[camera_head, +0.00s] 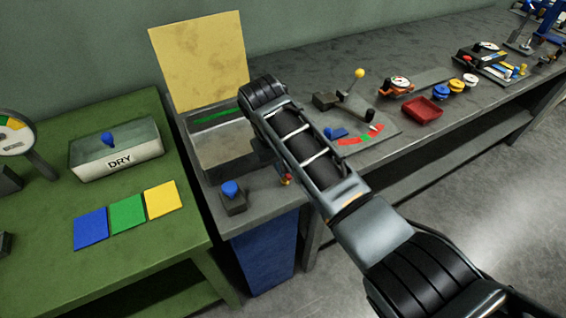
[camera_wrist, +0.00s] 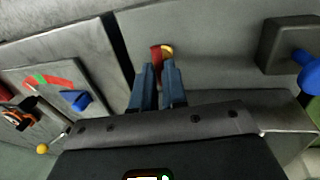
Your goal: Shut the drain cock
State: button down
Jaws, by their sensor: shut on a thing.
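The drain cock (camera_head: 286,180) is a small red and yellow part low on the front of the grey tank (camera_head: 212,175), mostly hidden by my arm in the head view. In the wrist view the cock's red handle (camera_wrist: 155,57) and yellow end show at the fingertips. My gripper (camera_wrist: 159,72) has its two blue-grey fingers closed around the red handle. The fingertips are hardly visible in the head view, behind my forearm. The exact angle of the handle is hard to tell.
The tank's yellow lid (camera_head: 200,60) stands open. A blue knob on a dark block (camera_head: 232,197) sits close to the cock. A panel with a yellow-tipped lever (camera_head: 359,74) and a red bin (camera_head: 422,112) are to the right. A green table (camera_head: 110,270) stands left.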

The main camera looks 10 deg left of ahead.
dwell(0.4)
jog(key=c, duration=1.2)
grip_release()
jog(key=shift+o, duration=0.2)
notch_tip(320, 180, up, 8)
jog(key=a, duration=0.1)
jog(key=shift+s+a+f+b, duration=0.15)
jog(key=shift+s+a+b, duration=0.05)
jog(key=shift+s+b, duration=0.25)
